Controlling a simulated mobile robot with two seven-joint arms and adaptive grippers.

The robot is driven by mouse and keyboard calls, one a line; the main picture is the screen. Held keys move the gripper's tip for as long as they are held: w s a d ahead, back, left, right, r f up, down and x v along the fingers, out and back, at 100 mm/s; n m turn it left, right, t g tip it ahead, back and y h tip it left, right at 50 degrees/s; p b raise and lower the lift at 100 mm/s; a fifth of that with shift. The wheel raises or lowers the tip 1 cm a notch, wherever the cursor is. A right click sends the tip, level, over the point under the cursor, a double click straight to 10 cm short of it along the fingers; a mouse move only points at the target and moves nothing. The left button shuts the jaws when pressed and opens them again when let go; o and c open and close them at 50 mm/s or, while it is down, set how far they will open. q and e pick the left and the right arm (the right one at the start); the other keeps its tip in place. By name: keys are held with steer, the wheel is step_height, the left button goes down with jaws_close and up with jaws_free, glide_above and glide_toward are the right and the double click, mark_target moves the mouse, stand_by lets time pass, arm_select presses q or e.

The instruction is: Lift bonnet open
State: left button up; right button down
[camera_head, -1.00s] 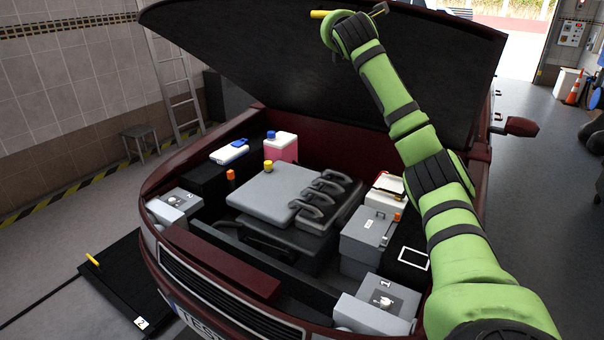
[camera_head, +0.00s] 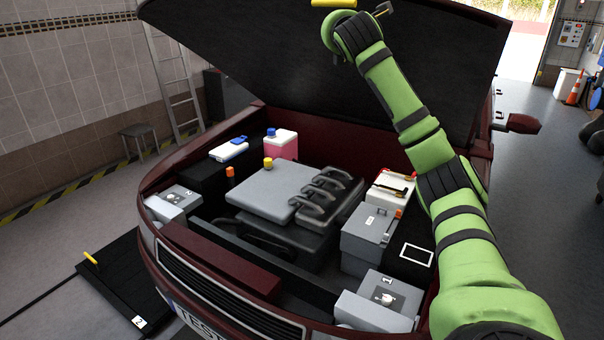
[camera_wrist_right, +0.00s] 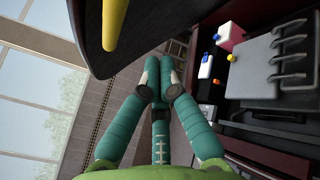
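The bonnet (camera_head: 300,70) of the dark red car stands raised over the engine bay, its dark underside facing me. A yellow handle (camera_head: 334,3) shows at the top edge of the head view. My green right arm reaches up in front of the bonnet, its hand beside this handle. In the right wrist view the bonnet's dark edge (camera_wrist_right: 88,40) and the yellow handle (camera_wrist_right: 110,25) are at upper left, clear of my right gripper's teal fingers (camera_wrist_right: 160,88). The fingertips look close together, but their closure is unclear. I see nothing held. My left gripper is out of view.
The engine bay holds a grey engine cover (camera_head: 275,193), a battery (camera_head: 369,235) and bottles including a pink one (camera_head: 281,145). A ladder (camera_head: 175,80) and stool (camera_head: 139,140) stand at left. A black panel with a yellow handle (camera_head: 90,258) lies at lower left.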

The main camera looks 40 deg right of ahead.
steer(key=f+b+v, duration=0.1)
steer(key=b+v, duration=0.2)
steer(key=v, duration=0.5)
steer(key=shift+a+f, duration=0.25)
steer(key=shift+a, duration=0.3)
steer(key=shift+r, duration=0.1)
